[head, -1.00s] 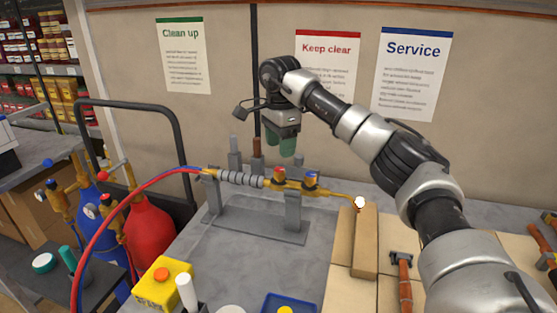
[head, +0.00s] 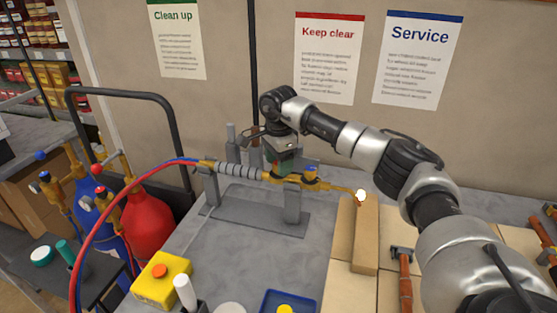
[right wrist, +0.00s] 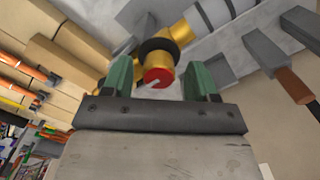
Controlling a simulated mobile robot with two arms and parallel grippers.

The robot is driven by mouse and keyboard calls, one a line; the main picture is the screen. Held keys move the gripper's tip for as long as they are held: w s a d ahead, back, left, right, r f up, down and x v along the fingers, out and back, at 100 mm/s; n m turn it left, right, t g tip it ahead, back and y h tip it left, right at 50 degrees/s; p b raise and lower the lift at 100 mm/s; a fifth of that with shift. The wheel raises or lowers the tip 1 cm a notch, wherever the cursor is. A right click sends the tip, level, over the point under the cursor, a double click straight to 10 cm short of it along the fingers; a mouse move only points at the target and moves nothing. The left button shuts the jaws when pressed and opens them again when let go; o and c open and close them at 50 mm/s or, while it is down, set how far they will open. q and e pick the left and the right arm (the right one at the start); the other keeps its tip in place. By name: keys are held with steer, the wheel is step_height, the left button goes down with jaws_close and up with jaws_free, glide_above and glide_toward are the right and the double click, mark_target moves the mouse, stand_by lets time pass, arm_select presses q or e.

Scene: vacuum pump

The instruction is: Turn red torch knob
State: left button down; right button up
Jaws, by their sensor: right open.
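The brass torch (head: 262,176) lies level on a grey stand (head: 292,203) on the bench, with a small bright flame (head: 361,195) at its right tip. In the right wrist view the red knob (right wrist: 157,78) sits between the two green fingers of my right gripper (right wrist: 160,80), with a gap on each side. In the head view my right gripper (head: 281,167) is down over the torch and hides the red knob. The blue knob (head: 311,171) is just to its right. My left gripper is not in view.
Red and blue hoses (head: 110,195) run from the torch to the cylinders at left. A wooden block (head: 365,240) lies under the flame. A yellow box (head: 160,282) stands at the front. Upright tools (head: 232,148) stand behind the torch.

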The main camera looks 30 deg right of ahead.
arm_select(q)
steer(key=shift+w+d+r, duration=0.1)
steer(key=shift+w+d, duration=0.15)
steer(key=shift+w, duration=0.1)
arm_select(e)
steer(key=shift+a+f, duration=0.1)
steer(key=shift+f, duration=0.15)
steer(key=c, duration=0.9)
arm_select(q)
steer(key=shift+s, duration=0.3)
arm_select(e)
steer(key=shift+c, duration=0.2)
